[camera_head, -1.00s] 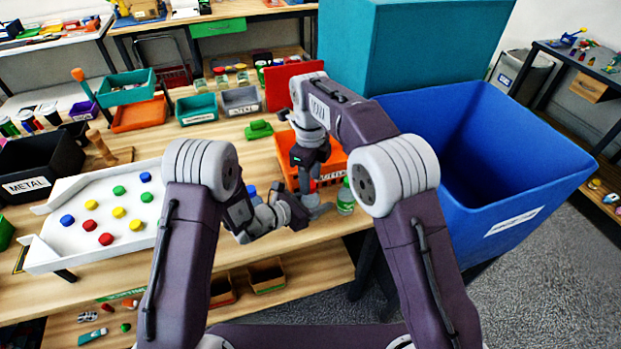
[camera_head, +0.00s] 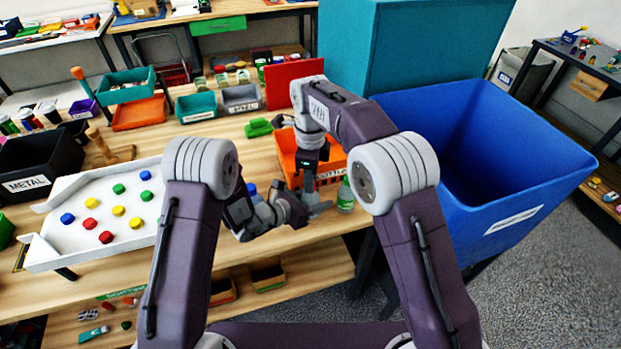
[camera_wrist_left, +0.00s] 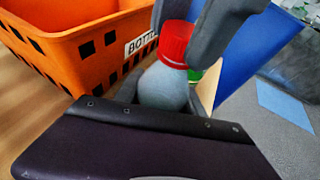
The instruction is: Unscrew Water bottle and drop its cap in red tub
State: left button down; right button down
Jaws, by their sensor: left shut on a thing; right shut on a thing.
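A grey-white water bottle (camera_wrist_left: 163,87) with a red cap (camera_wrist_left: 176,42) stands in the left wrist view, tilted in that picture. My left gripper (camera_head: 312,209) is shut on the bottle's body. My right gripper (camera_head: 309,184) comes down from above, and its grey fingers (camera_wrist_left: 205,35) are shut on the red cap in the left wrist view. In the head view the grippers mostly hide the bottle and cap. A red upright panel (camera_head: 292,82) stands behind; I cannot tell whether it is the red tub.
An orange crate (camera_head: 333,165) with a bottle label stands just behind the grippers. A green bottle (camera_head: 345,197) is close to their right. A large blue bin (camera_head: 530,170) is at the right. A white sorting tray (camera_head: 70,250) with coloured caps is at the left.

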jog(key=n, duration=0.6)
jog(key=shift+n, duration=0.3)
jog(key=n, duration=0.6)
jog(key=shift+n, duration=0.4)
jog(key=n, duration=0.6)
jog(key=shift+r+n, duration=0.1)
jog(key=shift+n, duration=0.2)
jog(key=n, duration=0.6)
jog(key=shift+a, duration=0.1)
jog(key=n, duration=1.3)
jog(key=shift+n, duration=0.4)
jog(key=n, duration=1.1)
